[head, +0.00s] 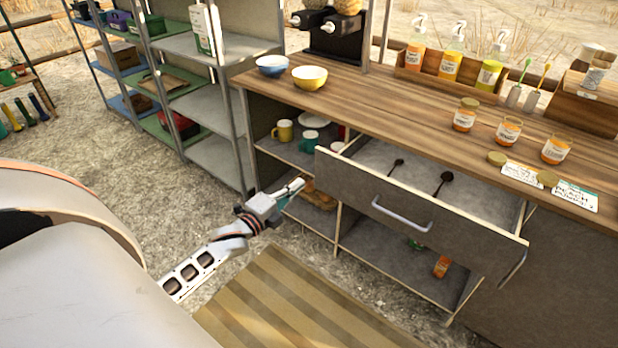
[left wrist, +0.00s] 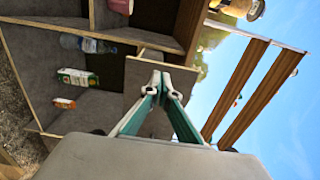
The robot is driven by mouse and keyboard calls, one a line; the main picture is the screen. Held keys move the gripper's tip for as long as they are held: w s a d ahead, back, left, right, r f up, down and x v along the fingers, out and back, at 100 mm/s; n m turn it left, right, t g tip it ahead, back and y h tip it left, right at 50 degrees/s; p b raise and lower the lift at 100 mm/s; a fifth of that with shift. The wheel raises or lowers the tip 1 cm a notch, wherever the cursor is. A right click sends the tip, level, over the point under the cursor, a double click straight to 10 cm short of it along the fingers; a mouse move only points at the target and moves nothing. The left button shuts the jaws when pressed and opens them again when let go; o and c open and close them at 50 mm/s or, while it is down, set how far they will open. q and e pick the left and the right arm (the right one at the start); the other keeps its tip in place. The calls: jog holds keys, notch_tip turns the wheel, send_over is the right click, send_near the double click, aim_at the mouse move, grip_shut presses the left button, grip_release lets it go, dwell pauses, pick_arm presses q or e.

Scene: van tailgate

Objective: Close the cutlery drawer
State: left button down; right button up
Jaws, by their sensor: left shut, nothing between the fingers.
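The cutlery drawer (head: 350,190) is pulled out from under the wooden counter, with its grey front facing me. A curved metal handle (head: 402,214) is on its front. Two dark spoons (head: 446,180) lie inside. My left gripper (head: 300,184) is shut and empty, just left of the drawer front's left end and apart from the handle. In the left wrist view the closed fingertips (left wrist: 166,84) show in front of a grey panel (left wrist: 148,100), probably the drawer front; whether they touch it I cannot tell. My right gripper is not in view.
The counter (head: 400,105) holds bowls, jars, bottles and cards. Open shelves below hold mugs (head: 283,130) and an orange jar (head: 441,267). Metal shelving (head: 215,160) stands at the left. A striped mat (head: 290,300) lies on the clear floor before the drawer.

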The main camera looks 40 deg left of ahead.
pick_arm(q)
jog(key=w, duration=0.5)
jog(key=shift+w+d+b, duration=0.1)
jog(key=shift+w+b, duration=0.2)
jog(key=shift+w, duration=0.1)
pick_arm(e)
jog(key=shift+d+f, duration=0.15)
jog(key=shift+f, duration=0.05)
